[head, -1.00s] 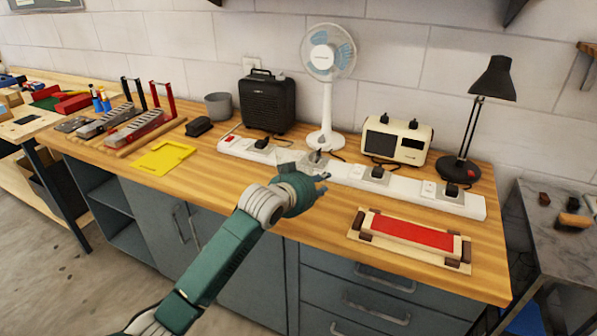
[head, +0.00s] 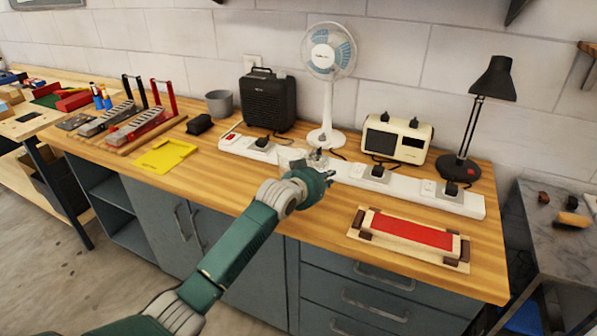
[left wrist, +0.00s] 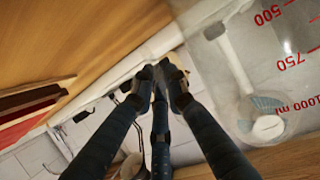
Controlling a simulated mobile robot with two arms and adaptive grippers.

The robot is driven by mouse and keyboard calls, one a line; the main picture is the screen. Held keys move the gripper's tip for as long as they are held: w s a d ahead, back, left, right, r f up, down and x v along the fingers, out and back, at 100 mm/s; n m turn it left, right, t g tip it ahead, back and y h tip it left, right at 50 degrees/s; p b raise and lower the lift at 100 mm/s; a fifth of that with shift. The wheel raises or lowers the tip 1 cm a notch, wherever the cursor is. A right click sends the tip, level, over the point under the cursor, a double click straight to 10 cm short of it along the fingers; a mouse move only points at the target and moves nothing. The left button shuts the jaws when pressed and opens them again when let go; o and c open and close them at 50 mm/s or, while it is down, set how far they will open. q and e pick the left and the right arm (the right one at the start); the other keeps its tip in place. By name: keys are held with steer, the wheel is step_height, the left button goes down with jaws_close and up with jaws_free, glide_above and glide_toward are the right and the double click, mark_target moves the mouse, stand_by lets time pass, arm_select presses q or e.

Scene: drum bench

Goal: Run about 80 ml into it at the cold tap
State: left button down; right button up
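A clear measuring jug with red marks (left wrist: 285,62) fills the right of the left wrist view, close to the camera. The marks read 500, 750 and 1000 ml, and the fan behind shows through its wall. In the head view a faint clear patch beside my left gripper (head: 330,178) may be the jug. My left gripper is above the bench's front half, its dark fingers (left wrist: 160,82) converging beside the jug. I cannot tell whether they touch it or hold its handle. No water shows in the jug. No tap shows. My right gripper is out of view.
A white power strip (head: 405,188) runs along the bench behind my gripper. A fan (head: 328,60), black heater (head: 268,102), cream appliance (head: 397,139) and black lamp (head: 492,80) stand at the back. A red-topped block (head: 410,232) lies at front right.

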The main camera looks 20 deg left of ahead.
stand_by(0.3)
arm_select(q)
steer(key=shift+w+r, duration=0.1)
steer(key=shift+r, duration=0.5)
step_height(320, 180, up, 19)
steer(key=b, duration=0.2)
steer(key=shift+f, duration=0.1)
